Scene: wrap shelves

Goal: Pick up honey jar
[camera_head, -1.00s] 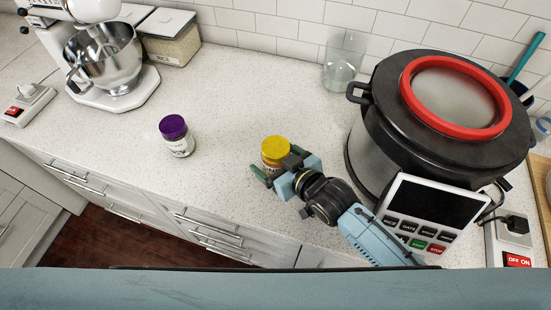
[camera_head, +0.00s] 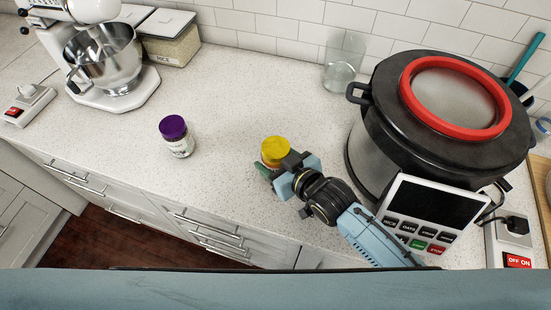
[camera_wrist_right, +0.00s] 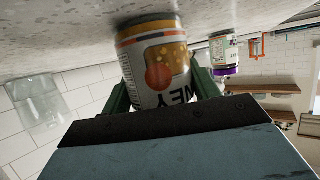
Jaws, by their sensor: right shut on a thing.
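The honey jar (camera_head: 275,151) has a yellow lid and stands upright on the counter, left of the big cooker. In the right wrist view the jar (camera_wrist_right: 158,75) shows a label ending in "NEY", with a green finger on each side. My right gripper (camera_head: 273,169) is shut on the jar's body from the front right. The jar appears to be still at counter level. The lower part of the jar is hidden by the gripper in the head view. My left gripper is not in view.
A purple-lidded jar (camera_head: 176,136) stands to the left on the counter. The large cooker (camera_head: 366,140) is close on the right, with a glass jar (camera_head: 341,75) behind. A mixer (camera_head: 105,65) and rice container (camera_head: 170,38) are back left. The counter between is clear.

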